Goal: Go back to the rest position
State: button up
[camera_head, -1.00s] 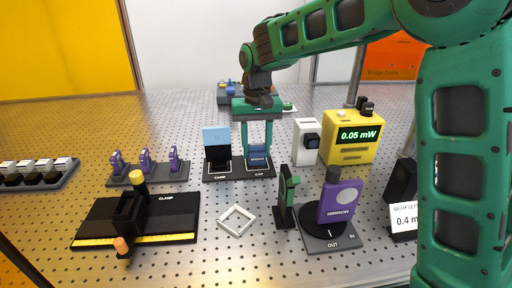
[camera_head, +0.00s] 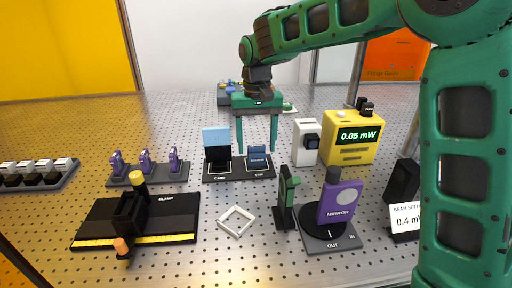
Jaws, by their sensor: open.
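My gripper (camera_head: 257,140) hangs from my green arm over the back middle of the table. Its two green fingers point down and stand apart, with nothing between them. The fingertips are above and just behind the blue cap (camera_head: 257,158), which sits in the CAP slot of the black holder (camera_head: 240,178). A light blue card (camera_head: 216,143) stands upright in the CARD slot of that holder, left of my gripper.
A yellow power meter (camera_head: 351,138) reading 0.05 mW and a white device (camera_head: 306,142) stand to the right. Bare table lies at back left.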

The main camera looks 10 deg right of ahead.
jog(key=shift+r, duration=2.55)
jog(key=shift+s, duration=0.1)
